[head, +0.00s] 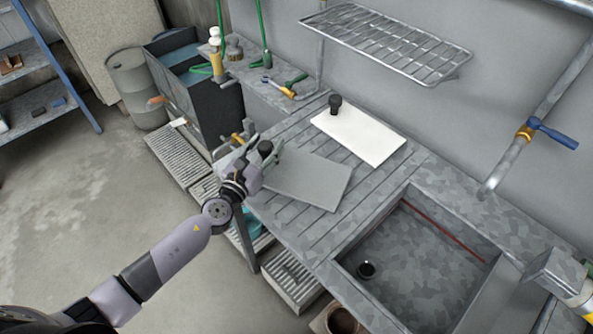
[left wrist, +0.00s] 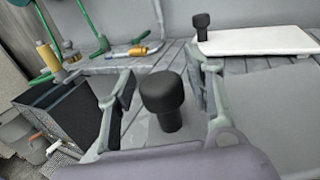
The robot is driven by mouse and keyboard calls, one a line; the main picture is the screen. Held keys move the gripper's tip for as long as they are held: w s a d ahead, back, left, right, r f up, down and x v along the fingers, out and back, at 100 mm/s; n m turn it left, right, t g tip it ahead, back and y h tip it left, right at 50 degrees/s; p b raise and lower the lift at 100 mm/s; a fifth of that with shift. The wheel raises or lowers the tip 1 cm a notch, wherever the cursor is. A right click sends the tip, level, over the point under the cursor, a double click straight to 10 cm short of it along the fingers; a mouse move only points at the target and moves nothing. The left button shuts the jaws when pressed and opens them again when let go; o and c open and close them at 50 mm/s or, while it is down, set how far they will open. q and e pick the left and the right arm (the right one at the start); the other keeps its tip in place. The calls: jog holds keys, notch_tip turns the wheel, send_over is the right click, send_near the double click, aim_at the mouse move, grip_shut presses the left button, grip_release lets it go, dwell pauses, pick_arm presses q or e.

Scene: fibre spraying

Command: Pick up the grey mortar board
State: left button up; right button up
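The grey mortar board (head: 310,181) lies flat on the ribbed draining surface left of the sink. Its black knob handle (head: 265,147) stands up at the board's left end. My left gripper (head: 262,153) is at that end. In the left wrist view my left gripper (left wrist: 165,103) is open, with one finger on each side of the black knob (left wrist: 170,98). Gaps show between the knob and both fingers. Part of the grey board (left wrist: 275,125) shows on the right there. My right gripper is not in view.
A white board (head: 360,137) with its own black knob (head: 335,103) lies behind the grey one. The sink (head: 420,262) is to the right. A wire rack (head: 388,40) hangs on the wall. A dark open bin (head: 205,100) stands at the left.

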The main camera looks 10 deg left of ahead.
pick_arm(q)
grip_shut()
dwell(0.3)
dwell(0.4)
